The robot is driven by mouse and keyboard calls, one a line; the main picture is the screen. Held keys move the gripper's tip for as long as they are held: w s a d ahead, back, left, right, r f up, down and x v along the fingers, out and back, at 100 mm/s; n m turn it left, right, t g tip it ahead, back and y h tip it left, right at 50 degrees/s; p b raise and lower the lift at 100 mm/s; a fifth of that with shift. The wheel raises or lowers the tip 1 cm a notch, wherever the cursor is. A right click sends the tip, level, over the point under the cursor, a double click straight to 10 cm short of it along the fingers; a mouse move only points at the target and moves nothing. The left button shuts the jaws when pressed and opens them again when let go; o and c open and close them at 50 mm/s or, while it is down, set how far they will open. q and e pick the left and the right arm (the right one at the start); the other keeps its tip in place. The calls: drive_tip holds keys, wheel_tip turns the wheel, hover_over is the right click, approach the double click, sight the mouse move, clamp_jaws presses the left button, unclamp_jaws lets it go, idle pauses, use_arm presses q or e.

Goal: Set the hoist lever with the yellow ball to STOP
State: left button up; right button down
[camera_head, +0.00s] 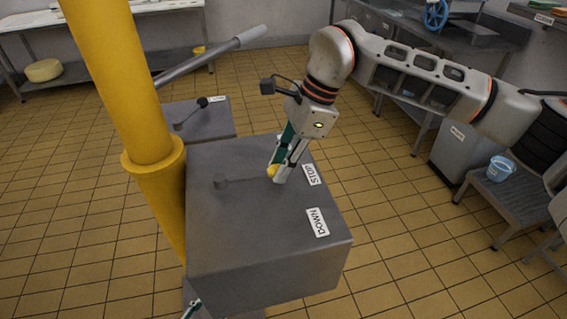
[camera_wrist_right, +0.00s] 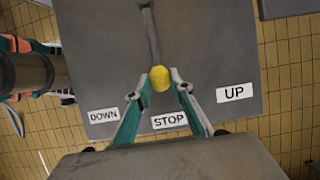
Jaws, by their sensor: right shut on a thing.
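The hoist lever's yellow ball (camera_head: 272,170) shows at the tip of my right gripper (camera_head: 279,175) over the grey box (camera_head: 230,250). In the right wrist view the ball (camera_wrist_right: 160,78) sits between the two fingertips of my right gripper (camera_wrist_right: 161,88), which is shut on it. The lever's dark rod (camera_wrist_right: 152,35) runs from the ball to its pivot (camera_head: 221,181). The rod points at the STOP label (camera_head: 311,174), which also shows in the right wrist view (camera_wrist_right: 170,120). The DOWN label (camera_head: 318,222) lies to one side and the UP label (camera_wrist_right: 235,92) to the other.
A thick yellow post (camera_head: 125,90) stands left of the box. A second grey box (camera_head: 205,125) with a black-knobbed lever (camera_head: 202,102) is behind it. A blue bucket (camera_head: 499,168) is on a stand at the right. Tiled floor lies around the box.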

drive_tip(key=c, duration=1.8)
unclamp_jaws()
drive_tip(key=v, duration=1.2)
